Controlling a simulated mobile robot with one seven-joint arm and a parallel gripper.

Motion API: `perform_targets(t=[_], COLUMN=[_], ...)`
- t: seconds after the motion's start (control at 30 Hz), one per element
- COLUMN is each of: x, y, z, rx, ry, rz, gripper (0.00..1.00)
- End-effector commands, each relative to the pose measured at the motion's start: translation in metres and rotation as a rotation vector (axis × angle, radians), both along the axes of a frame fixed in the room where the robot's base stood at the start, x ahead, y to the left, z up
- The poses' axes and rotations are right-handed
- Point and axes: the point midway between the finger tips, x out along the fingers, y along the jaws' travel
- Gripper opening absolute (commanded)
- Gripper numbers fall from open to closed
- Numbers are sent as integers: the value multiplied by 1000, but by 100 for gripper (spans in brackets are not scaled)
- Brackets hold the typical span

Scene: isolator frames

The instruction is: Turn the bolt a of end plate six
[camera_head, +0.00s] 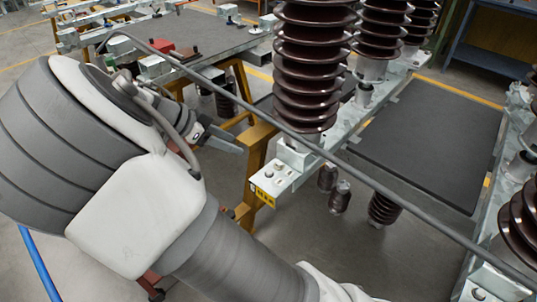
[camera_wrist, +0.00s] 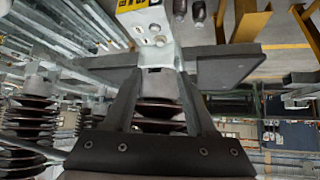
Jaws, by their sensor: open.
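A pale metal end plate (camera_head: 284,180) with a yellow label (camera_head: 263,196) is at the middle of the head view, at the near end of a beam. Small bolts (camera_head: 268,174) stand on its top; I cannot read a number or tell which is bolt a. My gripper (camera_head: 232,139) is left of the plate and above its level, apart from it. In the wrist view the plate (camera_wrist: 147,22) is at the top, upside down, with bolt heads (camera_wrist: 157,34) beyond the fingertips.
A brown ribbed insulator (camera_head: 305,75) rises from the beam just behind the plate. A long grey rod (camera_head: 340,165) crosses above the beam. A yellow stand (camera_head: 256,165) is close left of the plate. A dark flat panel (camera_head: 430,140) lies to the right.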

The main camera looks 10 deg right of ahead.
Motion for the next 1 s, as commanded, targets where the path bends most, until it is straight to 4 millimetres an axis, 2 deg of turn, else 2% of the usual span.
perform_targets(t=[0.17,0.7,1.0], x=[3,25,32], y=[-9,-87,-114], z=[-11,-92,-120], rx=[-4,-4,-4], ry=[-6,-4,-4], rz=[-5,-6,-3], gripper=[56,56,56])
